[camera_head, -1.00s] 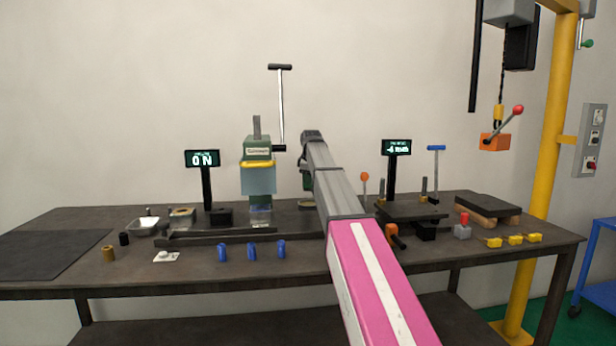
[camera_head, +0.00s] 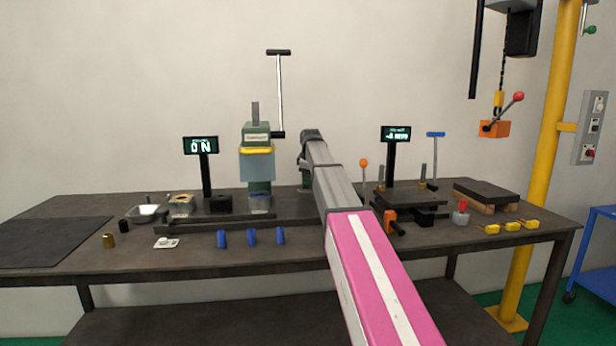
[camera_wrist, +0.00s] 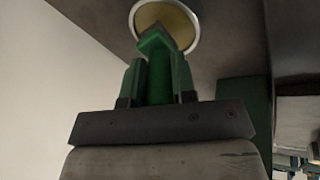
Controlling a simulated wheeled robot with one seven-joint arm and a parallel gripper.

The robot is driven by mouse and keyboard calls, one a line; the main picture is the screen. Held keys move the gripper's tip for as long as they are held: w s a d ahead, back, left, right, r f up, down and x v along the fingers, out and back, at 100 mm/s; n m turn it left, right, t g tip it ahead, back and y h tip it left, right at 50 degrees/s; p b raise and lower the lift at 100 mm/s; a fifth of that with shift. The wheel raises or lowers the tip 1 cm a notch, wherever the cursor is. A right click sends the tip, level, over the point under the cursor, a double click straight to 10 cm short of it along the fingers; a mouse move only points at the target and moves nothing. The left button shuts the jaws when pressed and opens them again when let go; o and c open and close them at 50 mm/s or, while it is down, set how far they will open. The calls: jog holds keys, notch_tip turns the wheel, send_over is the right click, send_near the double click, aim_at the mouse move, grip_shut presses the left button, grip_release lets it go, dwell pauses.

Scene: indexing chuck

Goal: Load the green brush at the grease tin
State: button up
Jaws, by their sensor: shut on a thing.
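The green brush (camera_wrist: 158,88) shows in the wrist view, upright in the picture between the two fingers of my gripper (camera_wrist: 158,72). My gripper is shut on it. The brush's upper end overlaps a round tin (camera_wrist: 138,14) with a pale rim and yellowish-brown contents, which looks like the grease tin. I cannot tell whether the brush touches the grease. In the head view my arm reaches over the bench, and its far end hides the gripper and brush. I cannot pick out the round tin there.
On the bench (camera_head: 290,258) stand a green press (camera_head: 258,165), two displays (camera_head: 200,146) (camera_head: 395,134), a metal tray (camera_head: 143,214), several blue pieces (camera_head: 252,237) and yellow pieces (camera_head: 512,226). An orange block (camera_head: 494,129) hangs at the right by a yellow post (camera_head: 556,140). The front left is mostly clear.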

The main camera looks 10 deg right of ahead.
jog(key=shift+f, duration=0.5)
dwell(1.2)
jog(key=shift+r, duration=3.55)
